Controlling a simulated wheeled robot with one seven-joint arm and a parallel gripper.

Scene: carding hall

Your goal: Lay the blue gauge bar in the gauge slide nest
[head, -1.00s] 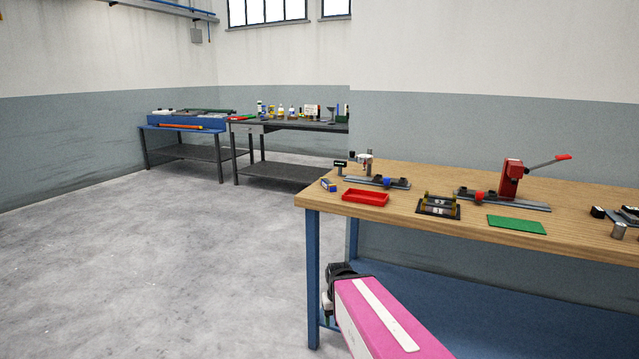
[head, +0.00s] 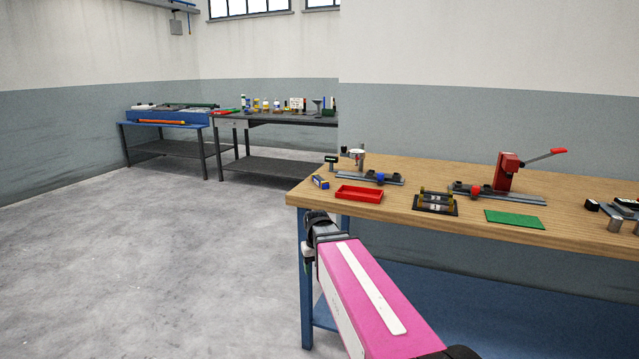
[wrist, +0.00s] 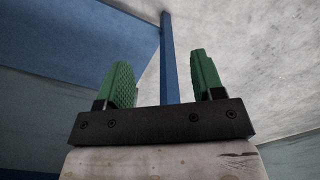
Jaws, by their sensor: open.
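A red tray (head: 359,194), a black rack with yellow ends (head: 435,204), a green mat (head: 514,219) and a red lever press (head: 506,173) stand on the bench (head: 400,215). Open floor (head: 150,270) lies left; two other tables stand at the back.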

